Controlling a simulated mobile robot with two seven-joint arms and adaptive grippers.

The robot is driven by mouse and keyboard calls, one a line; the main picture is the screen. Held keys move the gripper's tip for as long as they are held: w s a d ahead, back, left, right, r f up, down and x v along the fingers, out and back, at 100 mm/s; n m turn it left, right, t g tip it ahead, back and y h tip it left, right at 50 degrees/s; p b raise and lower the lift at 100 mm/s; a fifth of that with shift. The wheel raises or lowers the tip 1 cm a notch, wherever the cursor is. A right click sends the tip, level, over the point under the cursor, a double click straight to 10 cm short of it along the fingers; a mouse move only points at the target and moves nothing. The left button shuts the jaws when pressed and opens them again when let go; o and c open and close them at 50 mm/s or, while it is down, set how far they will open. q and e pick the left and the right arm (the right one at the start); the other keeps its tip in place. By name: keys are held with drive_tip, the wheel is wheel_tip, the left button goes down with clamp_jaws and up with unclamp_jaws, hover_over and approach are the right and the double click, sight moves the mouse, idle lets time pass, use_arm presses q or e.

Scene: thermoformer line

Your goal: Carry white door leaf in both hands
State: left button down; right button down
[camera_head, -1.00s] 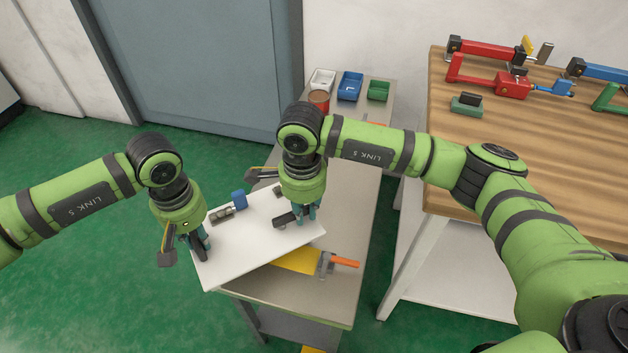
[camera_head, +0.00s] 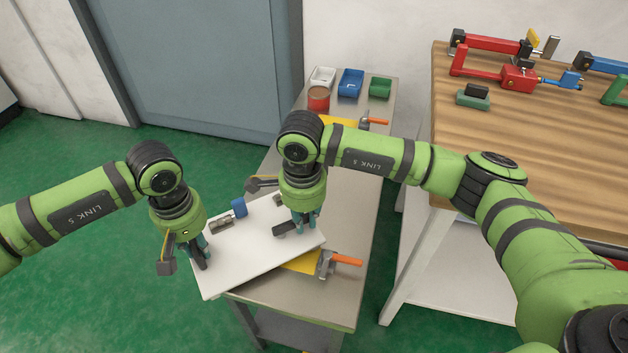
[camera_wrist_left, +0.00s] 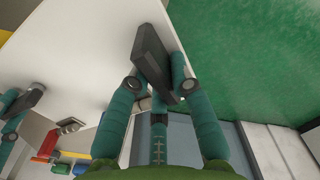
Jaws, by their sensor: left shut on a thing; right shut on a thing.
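The white door leaf (camera_head: 250,252) is a flat, tilted panel held over the left edge of a narrow grey bench. A blue knob-like part (camera_head: 239,207) and a metal latch-like part (camera_head: 221,224) show at its far edge. My left gripper (camera_head: 203,257) is shut on a dark bar at the leaf's left end. In the left wrist view, its fingers (camera_wrist_left: 155,82) close around that dark bar (camera_wrist_left: 152,58), against the white leaf (camera_wrist_left: 75,50). My right gripper (camera_head: 299,226) is shut on a similar dark bar (camera_head: 284,231) at the right end; its fingertips are partly hidden.
A wooden workbench (camera_head: 560,150) with clamps stands right. Green floor (camera_head: 90,300) is open left.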

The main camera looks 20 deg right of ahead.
use_arm(q)
drive_tip(key=c, duration=1.1)
unclamp_jaws()
drive_tip(key=shift+a+f, duration=0.1)
drive_tip(key=shift+f, duration=0.05)
use_arm(e)
drive_tip(key=c, duration=1.2)
unclamp_jaws()
drive_tip(key=shift+f, duration=0.2)
use_arm(q)
wheel_tip(320, 180, up, 12)
drive_tip(key=shift+f, duration=0.1)
use_arm(e)
drive_tip(key=shift+r, duration=0.1)
wheel_tip(320, 180, up, 12)
drive_tip(key=shift+f, duration=0.1)
use_arm(q)
drive_tip(key=shift+r, duration=0.2)
